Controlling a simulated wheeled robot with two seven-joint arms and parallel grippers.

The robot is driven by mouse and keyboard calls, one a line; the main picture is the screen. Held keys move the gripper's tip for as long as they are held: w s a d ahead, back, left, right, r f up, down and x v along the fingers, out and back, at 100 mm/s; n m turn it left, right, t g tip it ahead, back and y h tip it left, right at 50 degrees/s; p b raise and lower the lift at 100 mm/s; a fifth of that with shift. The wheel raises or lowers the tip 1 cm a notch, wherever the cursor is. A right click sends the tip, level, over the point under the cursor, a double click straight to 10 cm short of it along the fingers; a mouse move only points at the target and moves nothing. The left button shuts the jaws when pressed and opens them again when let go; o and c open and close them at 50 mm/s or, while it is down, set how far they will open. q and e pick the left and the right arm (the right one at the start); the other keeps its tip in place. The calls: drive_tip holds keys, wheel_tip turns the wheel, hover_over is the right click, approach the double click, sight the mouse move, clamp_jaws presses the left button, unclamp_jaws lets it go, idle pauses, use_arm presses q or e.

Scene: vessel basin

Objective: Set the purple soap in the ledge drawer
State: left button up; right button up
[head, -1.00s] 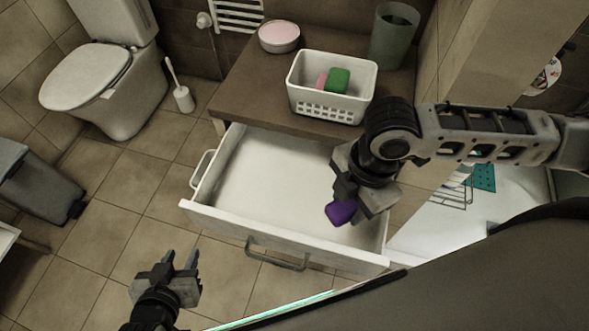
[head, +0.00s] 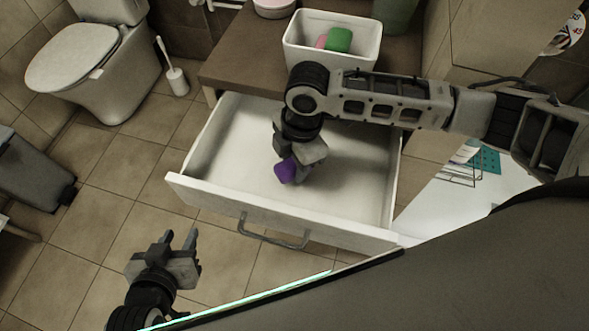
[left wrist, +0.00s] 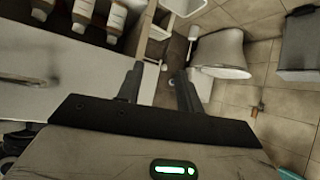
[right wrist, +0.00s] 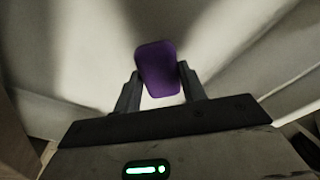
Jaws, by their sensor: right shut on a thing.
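The purple soap (head: 286,171) is held between the fingers of my right gripper (head: 296,168), over the inside of the open ledge drawer (head: 345,185). In the right wrist view the soap (right wrist: 158,70) sits between both fingertips, with the pale drawer interior behind it. I cannot tell whether the soap touches the drawer floor. The white drawer is pulled out from under the brown ledge (head: 235,62) and looks otherwise empty where it shows; my right arm hides part of it. My left gripper (head: 180,243) is open and empty, outside the drawer at the lower left.
A white basket (head: 332,52) with a green and a pink soap stands on the ledge, beside a round pink-topped dish (head: 273,8). A toilet (head: 95,75) and a brush (head: 172,75) stand at the left.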

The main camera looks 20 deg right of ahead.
wheel_tip(320, 180, down, 2)
drive_tip(key=shift+f+b, duration=0.2)
drive_tip(key=shift+b, duration=0.7)
use_arm(q)
drive_tip(key=shift+d+f, duration=0.25)
drive_tip(key=shift+f, duration=0.1)
use_arm(e)
drive_tip(key=shift+r, duration=0.2)
drive_tip(key=o, duration=1)
drive_tip(key=shift+f, duration=0.15)
